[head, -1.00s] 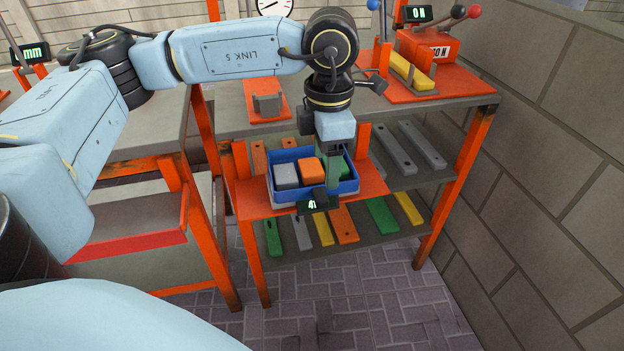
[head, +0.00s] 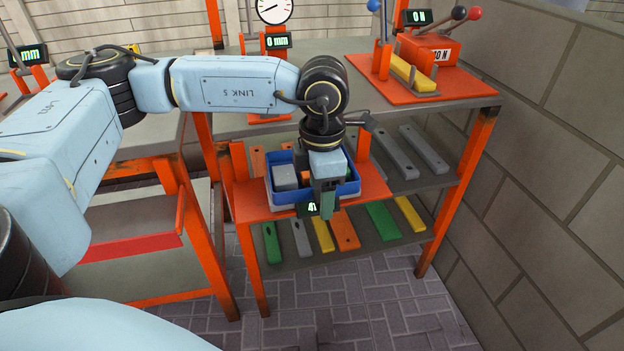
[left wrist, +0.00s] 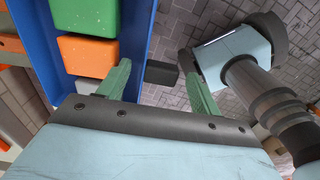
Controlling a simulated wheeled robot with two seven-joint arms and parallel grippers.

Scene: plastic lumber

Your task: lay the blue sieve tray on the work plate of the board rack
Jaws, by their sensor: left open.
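The blue sieve tray (head: 285,198) sits level on the orange plate (head: 250,203) jutting from the middle level of the board rack, with a pale edge visible beneath it. It holds a grey block (head: 285,176), an orange block and a green block, partly hidden by my gripper. My left gripper (head: 326,200) is open and points down at the tray's near side. In the left wrist view its green fingers (left wrist: 160,88) are spread, one over the tray's blue wall (left wrist: 138,32), the other outside it. Contact cannot be told. My right gripper is out of view.
A small dark readout (head: 306,210) stands at the plate's front, behind my fingers. Orange uprights (head: 363,146) rise beside the tray. Coloured boards (head: 381,218) lie on the shelf below. A test device (head: 430,48) stands on top; a block wall (head: 560,180) bounds the right.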

